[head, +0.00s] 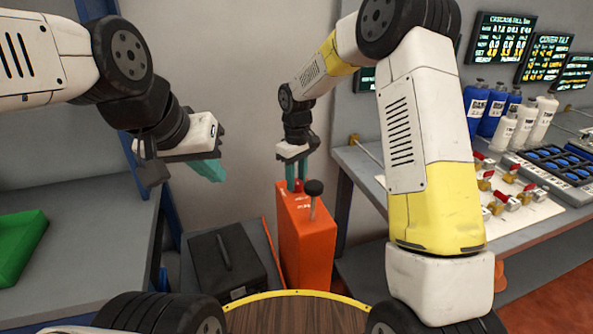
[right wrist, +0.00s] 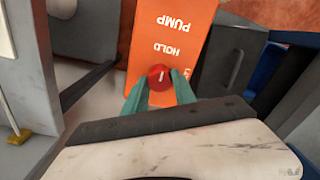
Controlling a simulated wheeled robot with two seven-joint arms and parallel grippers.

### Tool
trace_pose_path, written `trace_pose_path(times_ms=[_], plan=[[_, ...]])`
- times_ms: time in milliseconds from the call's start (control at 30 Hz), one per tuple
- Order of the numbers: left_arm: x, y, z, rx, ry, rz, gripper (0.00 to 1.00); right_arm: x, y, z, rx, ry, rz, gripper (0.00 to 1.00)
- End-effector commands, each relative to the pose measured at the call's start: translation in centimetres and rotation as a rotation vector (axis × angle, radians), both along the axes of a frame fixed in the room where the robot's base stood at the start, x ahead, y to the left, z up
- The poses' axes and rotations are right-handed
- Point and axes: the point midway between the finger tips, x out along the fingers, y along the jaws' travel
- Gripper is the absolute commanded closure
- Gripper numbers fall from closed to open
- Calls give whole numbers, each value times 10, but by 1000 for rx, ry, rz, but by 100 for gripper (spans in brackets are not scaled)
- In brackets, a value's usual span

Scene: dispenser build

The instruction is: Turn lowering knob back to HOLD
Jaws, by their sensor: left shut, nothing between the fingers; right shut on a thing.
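The red knob (right wrist: 159,77) sits on the top face of the orange unit (head: 306,240), which is printed PUMP and HOLD, with a third label partly hidden. My right gripper (head: 296,178) points down at this face and is shut on the knob, a teal finger on either side of it in the right wrist view. The knob's short white mark runs roughly toward the HOLD label (right wrist: 167,49), slightly tilted; which end is the pointer I cannot tell. My left gripper (head: 210,170) is shut and empty, in the air left of the unit.
A black-knobbed lever (head: 314,188) stands up at the unit's right side. A black case (head: 225,262) lies to its left. The right bench holds bottles (head: 512,120), red-handled valves (head: 503,200) and a blue-celled tray (head: 560,160). A green bin (head: 18,245) sits at left.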

Motion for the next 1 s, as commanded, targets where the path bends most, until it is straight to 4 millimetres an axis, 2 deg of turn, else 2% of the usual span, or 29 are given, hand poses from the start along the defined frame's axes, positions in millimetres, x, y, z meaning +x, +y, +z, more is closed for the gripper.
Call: trace_pose_path(times_ms=[333,367,433,467,767,867,1000], plan=[[0,0,0,0,0,0,100,1,0,1,0,-3,3,100],[0,0,0,0,0,0,100,1,0,1,0,-3,3,62],[0,0,0,0,0,0,100,1,0,1,0,-1,3,48],[0,0,0,0,0,0,100,0,0,1,0,-1,3,46],[0,0,0,0,0,0,100,0,0,1,0,-1,2,46],[0,0,0,0,0,0,100,1,0,9,1,-4,2,46],[0,0,0,0,0,0,100,1,0,31,0,-6,2,46]])
